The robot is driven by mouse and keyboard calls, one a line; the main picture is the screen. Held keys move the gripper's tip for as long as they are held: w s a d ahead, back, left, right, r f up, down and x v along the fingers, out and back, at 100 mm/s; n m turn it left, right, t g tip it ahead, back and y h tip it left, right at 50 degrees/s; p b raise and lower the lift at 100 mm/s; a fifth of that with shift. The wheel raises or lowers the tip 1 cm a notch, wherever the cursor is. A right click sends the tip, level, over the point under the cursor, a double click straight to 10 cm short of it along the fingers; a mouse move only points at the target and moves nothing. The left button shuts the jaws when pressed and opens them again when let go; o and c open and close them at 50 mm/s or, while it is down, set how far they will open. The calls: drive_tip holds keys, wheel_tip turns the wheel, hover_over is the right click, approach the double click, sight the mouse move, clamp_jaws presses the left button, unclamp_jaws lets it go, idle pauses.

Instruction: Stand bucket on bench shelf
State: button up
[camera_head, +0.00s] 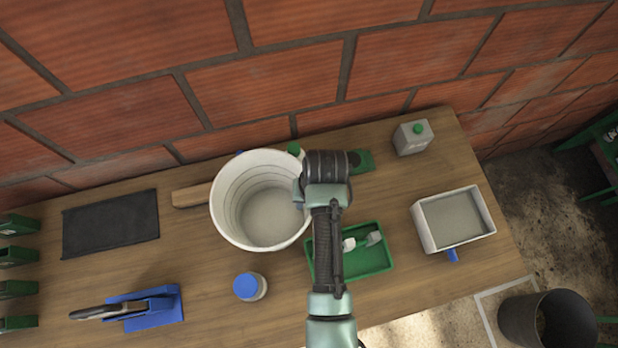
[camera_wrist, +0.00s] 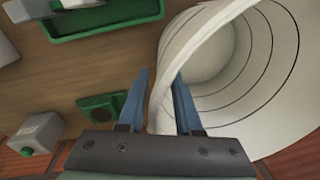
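The white bucket (camera_head: 258,225) is over the back middle of the wooden bench, mouth up, with ring lines inside. I cannot tell whether its base touches the bench. My gripper is at the bucket's right rim; its fingers are mostly hidden in the head view. In the wrist view, my gripper (camera_wrist: 161,73) has its two blue fingers apart, one on each side of the bucket's wall (camera_wrist: 205,110). The right finger is inside the mouth. A strip of bench shows between the left finger and the wall, so the gripper looks open.
A brick wall closes the back. A dark bin (camera_head: 548,322) stands at right.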

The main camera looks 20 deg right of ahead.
wheel_tip(320, 180, up, 12)
drive_tip(key=d, duration=0.1)
drive_tip(key=shift+s+r, duration=0.15)
drive_tip(key=shift+s, duration=0.25)
